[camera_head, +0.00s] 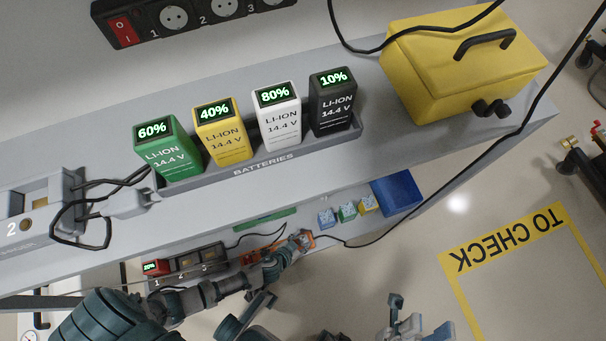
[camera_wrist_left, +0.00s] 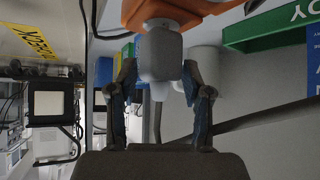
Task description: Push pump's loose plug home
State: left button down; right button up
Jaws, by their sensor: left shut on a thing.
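The orange pump (camera_head: 258,257) sits on the lower shelf under the counter edge. In the left wrist view its orange housing (camera_wrist_left: 185,8) fills the top. A pale grey plug (camera_wrist_left: 158,58) lies against the housing's underside, its narrow end towards my palm. My left gripper (camera_head: 302,240) is at the pump's right end. In the left wrist view its fingers (camera_wrist_left: 160,92) stand on both sides of the plug, shut on it. My right gripper (camera_head: 420,318) is low in the head view, fingers apart and empty.
A black cable (camera_head: 375,240) runs right from the pump's end and up past the counter. Small coloured boxes (camera_head: 347,212) and a blue bin (camera_head: 397,193) stand right of the pump. Batteries (camera_head: 220,133) and a yellow case (camera_head: 455,75) stand above.

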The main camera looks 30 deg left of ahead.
pick_arm(q)
jog(key=shift+f+b, duration=0.35)
jog(key=shift+f, duration=0.1)
dwell(0.6)
jog(key=shift+c, duration=2)
grip_release()
jog(key=v, duration=1.2)
